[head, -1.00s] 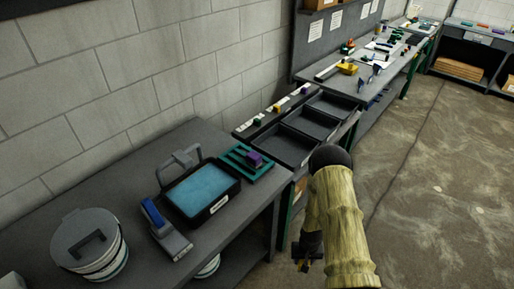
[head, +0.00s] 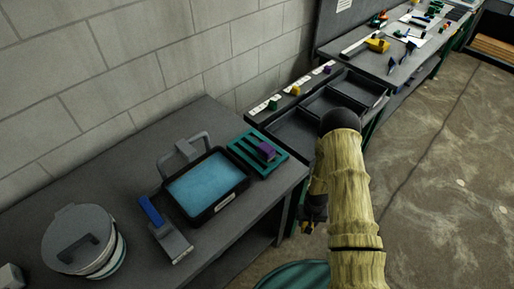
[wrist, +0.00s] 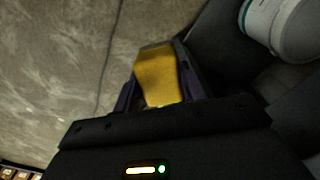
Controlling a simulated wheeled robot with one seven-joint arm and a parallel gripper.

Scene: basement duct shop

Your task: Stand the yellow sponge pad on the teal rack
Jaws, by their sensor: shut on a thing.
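The yellow sponge pad (wrist: 158,76) is between the two dark purple fingers of my gripper (wrist: 160,92) in the wrist view. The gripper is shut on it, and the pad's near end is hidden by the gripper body. In the head view my gripper (head: 312,222) hangs below my sleeved arm, off the front edge of the bench; the pad is hard to make out there. The teal rack (head: 246,140) lies on the bench at its right end, left of my gripper. It has slots, and a purple block (head: 267,151) sits on its right part.
A black tray with a blue surface (head: 207,182) stands left of the rack. A blue-handled tool (head: 166,232) and a lidded grey bucket (head: 80,240) are further left. Dark bins (head: 330,103) adjoin the bench behind. Open floor (head: 430,190) lies to the right.

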